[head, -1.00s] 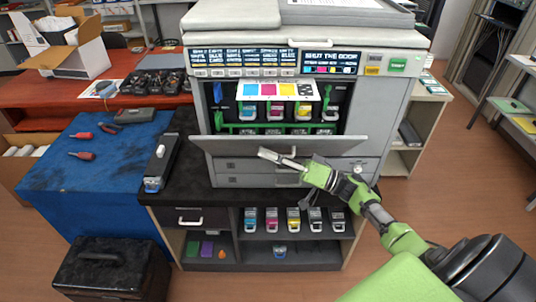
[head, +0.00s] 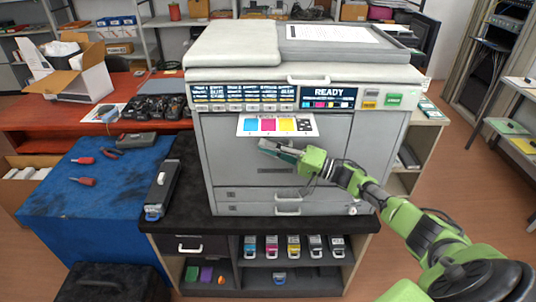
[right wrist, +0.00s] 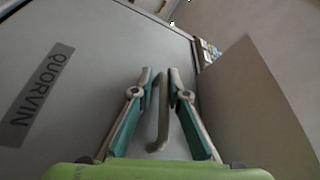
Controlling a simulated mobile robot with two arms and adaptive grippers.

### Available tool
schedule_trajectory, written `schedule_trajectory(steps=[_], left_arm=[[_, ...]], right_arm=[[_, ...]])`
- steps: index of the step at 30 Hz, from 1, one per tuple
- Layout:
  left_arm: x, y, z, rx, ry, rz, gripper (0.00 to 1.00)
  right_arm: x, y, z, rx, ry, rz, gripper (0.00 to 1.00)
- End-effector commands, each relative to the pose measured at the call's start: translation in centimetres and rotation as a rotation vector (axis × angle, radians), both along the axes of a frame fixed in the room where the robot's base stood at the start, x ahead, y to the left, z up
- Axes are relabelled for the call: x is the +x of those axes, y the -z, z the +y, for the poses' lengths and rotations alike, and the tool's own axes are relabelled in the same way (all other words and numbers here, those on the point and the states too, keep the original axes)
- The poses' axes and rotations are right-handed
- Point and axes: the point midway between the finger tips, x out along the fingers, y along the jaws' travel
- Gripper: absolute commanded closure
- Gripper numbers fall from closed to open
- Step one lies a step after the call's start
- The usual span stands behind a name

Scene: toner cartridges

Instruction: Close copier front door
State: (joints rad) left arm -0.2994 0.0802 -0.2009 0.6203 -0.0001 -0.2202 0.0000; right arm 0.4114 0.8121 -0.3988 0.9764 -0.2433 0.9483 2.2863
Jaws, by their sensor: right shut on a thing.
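The grey copier front door (head: 235,175) stands upright across the copier's (head: 235,45) front, covering the opening. No gap shows along its edges in the head view. The display (head: 328,97) above it reads READY. My right gripper (head: 274,149) is at the door's upper middle, shut on the door handle. In the right wrist view, the handle (right wrist: 162,118) runs between the two fingers of the gripper (right wrist: 160,80), beside the grey door (right wrist: 90,70) with its QUORVIN label. The head view hides most of the handle behind the fingers. My left gripper is not in view.
A colour-chart sheet (head: 277,125) hangs at the door's top edge. Two drawers (head: 245,209) lie below the door. Several toner cartridges (head: 293,247) stand on the shelf underneath. A long dark cartridge (head: 162,187) lies on the black counter at left. The floor (head: 455,190) at right is clear.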

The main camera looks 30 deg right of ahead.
Motion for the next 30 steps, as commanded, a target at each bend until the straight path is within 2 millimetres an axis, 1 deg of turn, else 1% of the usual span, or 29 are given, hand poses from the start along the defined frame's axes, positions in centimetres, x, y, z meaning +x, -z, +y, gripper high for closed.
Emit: schedule_trajectory(steps=[1, 14, 15, 16, 30], left_arm=[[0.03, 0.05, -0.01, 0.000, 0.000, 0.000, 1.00], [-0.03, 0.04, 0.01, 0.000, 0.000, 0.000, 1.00], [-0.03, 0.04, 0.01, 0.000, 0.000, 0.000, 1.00], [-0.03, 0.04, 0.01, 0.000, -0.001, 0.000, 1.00], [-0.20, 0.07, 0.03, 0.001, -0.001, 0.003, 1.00]], right_arm=[[0.35, -0.99, -0.30, 0.003, 0.006, -0.018, 1.00], [0.45, -1.15, -0.33, 0.005, 0.005, -0.018, 1.00], [0.46, -1.16, -0.33, 0.005, 0.005, -0.018, 0.83], [0.46, -1.16, -0.33, 0.005, 0.005, -0.018, 0.75], [0.54, -0.99, -0.44, 0.007, 0.011, -0.014, 0.75]])
